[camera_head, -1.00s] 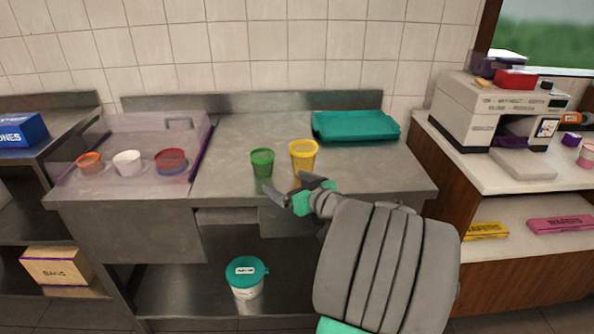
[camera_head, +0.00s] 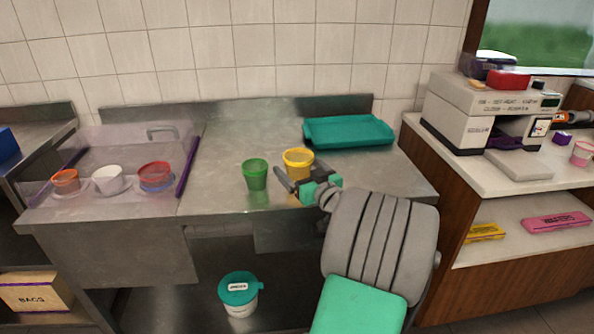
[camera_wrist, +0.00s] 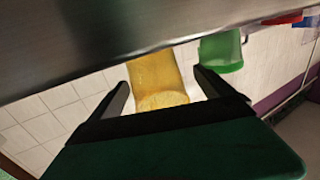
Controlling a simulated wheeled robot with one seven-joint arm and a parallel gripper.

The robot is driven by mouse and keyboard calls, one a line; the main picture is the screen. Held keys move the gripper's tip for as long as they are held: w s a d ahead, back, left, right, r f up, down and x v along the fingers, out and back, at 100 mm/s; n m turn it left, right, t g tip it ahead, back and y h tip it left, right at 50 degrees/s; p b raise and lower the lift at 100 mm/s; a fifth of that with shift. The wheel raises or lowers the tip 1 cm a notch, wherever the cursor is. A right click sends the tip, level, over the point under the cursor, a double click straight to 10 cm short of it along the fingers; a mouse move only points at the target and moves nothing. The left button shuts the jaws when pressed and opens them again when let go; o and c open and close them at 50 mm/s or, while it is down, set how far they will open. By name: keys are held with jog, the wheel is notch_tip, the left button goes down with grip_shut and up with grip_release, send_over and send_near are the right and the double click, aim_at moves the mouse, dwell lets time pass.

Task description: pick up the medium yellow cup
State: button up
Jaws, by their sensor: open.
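The yellow cup (camera_head: 297,160) stands upright on the steel counter (camera_head: 225,140), just right of a green cup (camera_head: 255,175). My gripper (camera_head: 300,173) is open at the near side of the yellow cup, and its fingers hide the cup's lower part in the head view. In the wrist view, the yellow cup (camera_wrist: 157,75) lies between the two spread fingers of my gripper (camera_wrist: 162,82), with gaps on both sides. The green cup (camera_wrist: 221,50) shows there beyond the right finger.
A teal tray (camera_head: 348,131) lies at the back right of the counter. A clear-covered bin with several small cups, including a white one (camera_head: 109,180), stands at the left. A teal-lidded tub (camera_head: 240,295) sits on the lower shelf.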

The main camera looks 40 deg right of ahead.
jog(key=w, duration=0.1)
jog(key=w+d, duration=0.1)
jog(key=w, duration=0.1)
jog(key=shift+w+f, duration=0.15)
jog(key=shift+w, duration=0.15)
jog(key=c, duration=1.4)
jog(key=shift+o, duration=0.2)
